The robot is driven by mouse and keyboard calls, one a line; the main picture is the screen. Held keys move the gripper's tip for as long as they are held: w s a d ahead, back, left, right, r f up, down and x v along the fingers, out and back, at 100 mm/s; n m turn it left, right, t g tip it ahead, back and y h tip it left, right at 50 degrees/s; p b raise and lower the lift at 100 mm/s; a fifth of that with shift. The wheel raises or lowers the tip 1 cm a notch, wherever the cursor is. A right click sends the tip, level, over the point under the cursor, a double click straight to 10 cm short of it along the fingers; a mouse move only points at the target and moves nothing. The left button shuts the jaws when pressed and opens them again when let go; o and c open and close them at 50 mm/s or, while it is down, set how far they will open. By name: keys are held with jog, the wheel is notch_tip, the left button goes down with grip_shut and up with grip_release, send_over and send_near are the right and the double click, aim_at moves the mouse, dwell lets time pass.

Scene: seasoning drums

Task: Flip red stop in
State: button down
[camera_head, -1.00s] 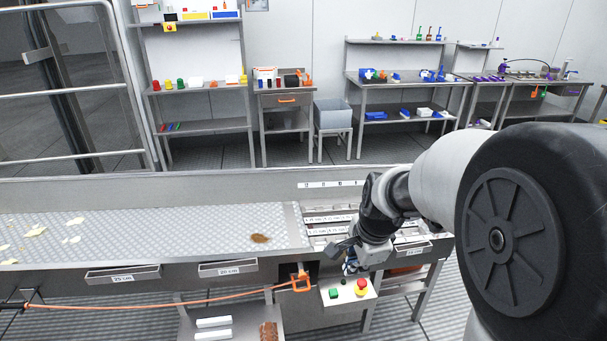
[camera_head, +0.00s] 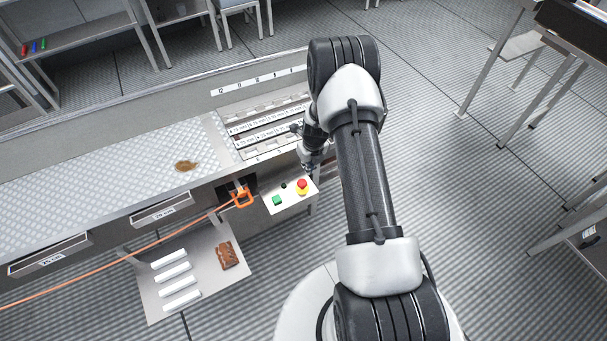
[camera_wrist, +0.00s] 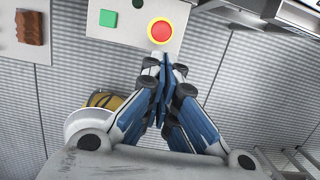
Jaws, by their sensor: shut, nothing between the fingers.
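A red round button on a yellow collar (camera_head: 302,184) sits on a light control panel (camera_head: 290,200) at the front of the conveyor table. It also shows at the top of the wrist view (camera_wrist: 160,30). No separate part that I can tell is a red flip stop shows clearly. My gripper (camera_wrist: 166,62) is shut and empty, its blue-and-grey fingers together just below the button in the wrist view. In the head view my gripper (camera_head: 309,166) is small and partly hidden, near the panel's back edge by the red button. I cannot tell if it touches anything.
A green button (camera_head: 277,200) and a small black knob (camera_head: 284,185) share the panel. An orange handle (camera_head: 241,197) with an orange cable is left of it. A low shelf (camera_head: 205,285) holds white bars and a brown block (camera_head: 227,255). Open floor lies right.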

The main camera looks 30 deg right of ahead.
aim_at(304, 186)
jog(key=shift+s, duration=0.15)
jog(key=f+b, duration=0.1)
jog(key=f, duration=0.3)
jog(key=w+f+b, duration=0.1)
jog(key=f+b, duration=0.1)
jog(key=f, duration=0.3)
jog(key=w+f+b, duration=0.1)
jog(key=f, duration=0.4)
jog(key=shift+w, duration=0.25)
jog(key=shift+r, duration=0.1)
jog(key=shift+a, duration=0.1)
